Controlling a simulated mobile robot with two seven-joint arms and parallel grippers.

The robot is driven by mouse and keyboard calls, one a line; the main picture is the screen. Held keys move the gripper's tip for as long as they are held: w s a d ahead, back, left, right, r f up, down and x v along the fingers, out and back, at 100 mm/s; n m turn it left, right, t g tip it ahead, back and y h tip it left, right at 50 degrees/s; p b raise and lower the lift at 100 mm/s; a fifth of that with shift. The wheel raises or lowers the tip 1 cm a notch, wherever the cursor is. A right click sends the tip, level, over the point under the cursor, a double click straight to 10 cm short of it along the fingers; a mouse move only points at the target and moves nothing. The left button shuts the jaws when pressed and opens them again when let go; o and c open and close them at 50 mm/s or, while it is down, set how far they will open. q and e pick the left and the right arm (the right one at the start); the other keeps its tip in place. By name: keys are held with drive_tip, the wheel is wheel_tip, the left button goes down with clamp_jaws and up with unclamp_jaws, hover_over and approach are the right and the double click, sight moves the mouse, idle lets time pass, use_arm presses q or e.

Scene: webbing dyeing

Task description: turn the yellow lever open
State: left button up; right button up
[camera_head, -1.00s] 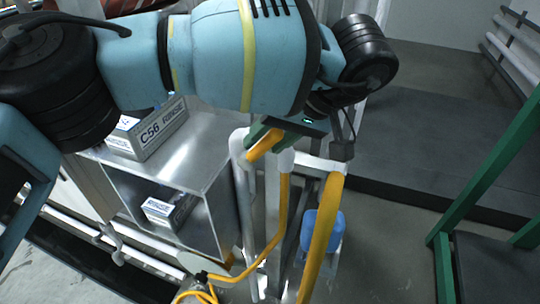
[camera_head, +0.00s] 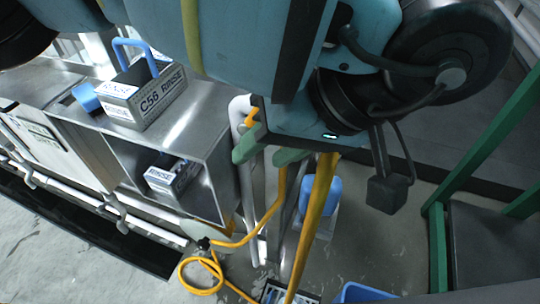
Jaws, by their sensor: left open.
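The yellow lever (camera_head: 251,117) shows as a short yellow piece at the top of the grey pipework, partly hidden behind my left gripper. My left gripper (camera_head: 268,152) hangs over the pipework with its two green fingers apart and nothing seen between them. The lever piece is just beyond the left finger; I cannot tell whether they touch. My left arm covers the top of the view. My right gripper is not in view.
A metal cabinet (camera_head: 205,135) on the left carries a box marked C56 RINSE (camera_head: 150,98). A yellow pole (camera_head: 314,225) and yellow hose (camera_head: 263,222) run below the gripper. A blue object (camera_head: 333,195) stands behind the pole. A green frame (camera_head: 437,245) is at right.

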use_arm(q)
drive_tip(key=shift+s, duration=0.95)
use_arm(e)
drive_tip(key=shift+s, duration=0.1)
